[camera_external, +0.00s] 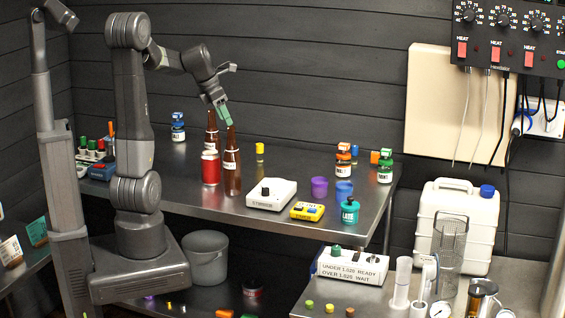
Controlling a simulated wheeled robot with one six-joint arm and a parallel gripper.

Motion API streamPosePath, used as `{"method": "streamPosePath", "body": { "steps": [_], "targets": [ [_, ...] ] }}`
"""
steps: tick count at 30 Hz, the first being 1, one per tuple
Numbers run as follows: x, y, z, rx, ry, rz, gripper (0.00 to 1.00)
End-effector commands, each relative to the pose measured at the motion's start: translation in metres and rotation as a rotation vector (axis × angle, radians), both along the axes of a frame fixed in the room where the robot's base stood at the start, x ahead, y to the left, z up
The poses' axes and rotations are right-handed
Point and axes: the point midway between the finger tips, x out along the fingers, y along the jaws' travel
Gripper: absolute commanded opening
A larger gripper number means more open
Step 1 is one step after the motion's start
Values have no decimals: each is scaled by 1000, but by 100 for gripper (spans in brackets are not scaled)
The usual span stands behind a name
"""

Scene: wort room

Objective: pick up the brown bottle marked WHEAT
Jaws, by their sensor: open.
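Two brown bottles stand upright on the steel table, close together. The nearer brown bottle (232,172) has a pale label, and the farther brown bottle (211,131) stands behind it to the left. The lettering on both is too small to read, so I cannot tell which is marked WHEAT. My gripper (222,103) is open and points down at the top of the nearer bottle. It overlaps the bottle's mouth in the picture; I cannot tell whether it touches. A red can partly hides the farther bottle's lower part.
The red can (210,169) stands just left of the nearer bottle. A white stirrer box (271,194), a yellow meter (307,211) and purple cups (319,188) lie to the right. A small yellow-capped vial (260,152) stands behind. The table's front left is fairly clear.

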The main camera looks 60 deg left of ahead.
Motion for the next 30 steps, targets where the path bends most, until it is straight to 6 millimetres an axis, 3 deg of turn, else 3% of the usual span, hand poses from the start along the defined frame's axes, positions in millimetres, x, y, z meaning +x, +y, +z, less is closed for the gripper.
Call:
{"method": "streamPosePath", "body": {
  "steps": [3,11,21,30],
  "targets": [
    [7,-1,-19,-2,2,-2,53],
    [15,0,-36,0,3,-2,53],
    [31,2,-74,0,3,-3,53],
    [33,2,-77,3,1,-2,51]
  ]
}}
